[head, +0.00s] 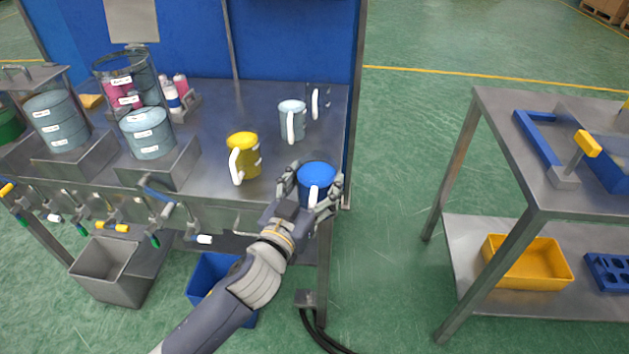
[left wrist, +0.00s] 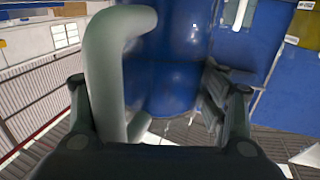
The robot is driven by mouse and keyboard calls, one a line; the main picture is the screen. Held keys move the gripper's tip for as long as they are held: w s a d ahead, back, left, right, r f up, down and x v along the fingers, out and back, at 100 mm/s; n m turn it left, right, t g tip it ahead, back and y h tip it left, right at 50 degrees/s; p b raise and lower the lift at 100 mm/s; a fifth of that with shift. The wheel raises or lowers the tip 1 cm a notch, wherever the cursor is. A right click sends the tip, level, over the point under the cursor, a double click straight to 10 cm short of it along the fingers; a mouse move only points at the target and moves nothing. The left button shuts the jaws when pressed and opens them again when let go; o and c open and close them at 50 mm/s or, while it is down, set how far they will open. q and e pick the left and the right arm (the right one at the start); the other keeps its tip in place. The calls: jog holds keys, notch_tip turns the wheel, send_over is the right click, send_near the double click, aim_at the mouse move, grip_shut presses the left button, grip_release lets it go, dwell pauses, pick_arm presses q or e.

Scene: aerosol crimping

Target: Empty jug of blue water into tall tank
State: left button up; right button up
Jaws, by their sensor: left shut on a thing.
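The blue jug (head: 316,177) with a white handle is at the right front corner of the steel bench. My left gripper (head: 312,190) is shut on it, with fingers on both sides. In the left wrist view the jug's blue wall (left wrist: 165,65) and pale handle (left wrist: 103,75) sit between the fingers (left wrist: 160,115). The jug looks about upright; I cannot tell whether its base touches the bench. A tall clear tank (head: 140,62) with a dark rim stands at the bench's back left, with pink showing in its lower part. My right gripper is out of view.
A yellow jug (head: 244,155) and a pale jug (head: 292,121) stand left of and behind the blue one, with a clear jug (head: 318,100) farther back. Grey-blue tanks (head: 147,133) (head: 57,121) stand at the left. A steel cart (head: 500,105) is across the aisle.

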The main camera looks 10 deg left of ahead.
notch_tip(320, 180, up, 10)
jog(key=p, duration=1)
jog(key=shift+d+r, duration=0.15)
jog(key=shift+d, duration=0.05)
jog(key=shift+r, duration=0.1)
